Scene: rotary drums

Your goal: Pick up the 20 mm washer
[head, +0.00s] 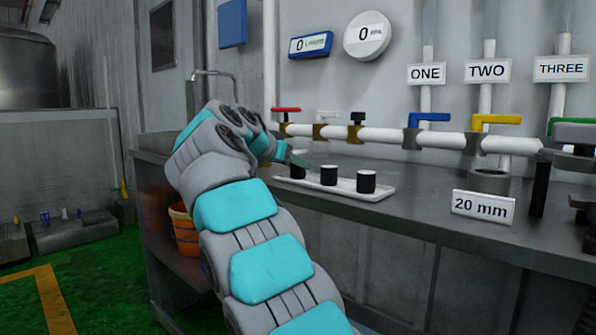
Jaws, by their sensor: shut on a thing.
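A white sign reading "20 mm" (482,206) stands on the counter at the right. A short grey round piece with a dark opening (489,181) sits just behind it; I cannot tell whether it is a washer or a holder. My gripper (298,160) is far to the left of it, low over the left end of a white tray. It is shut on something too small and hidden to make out. The leftmost black cylinder (297,172) is right at the fingertips; I cannot tell if they touch it.
The white tray (345,191) also holds two more black cylinders with pale tops. A white pipe with red, black, blue and yellow valve handles runs along the wall behind. A dark upright post (540,187) stands right of the sign. The counter (420,205) between tray and sign is clear.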

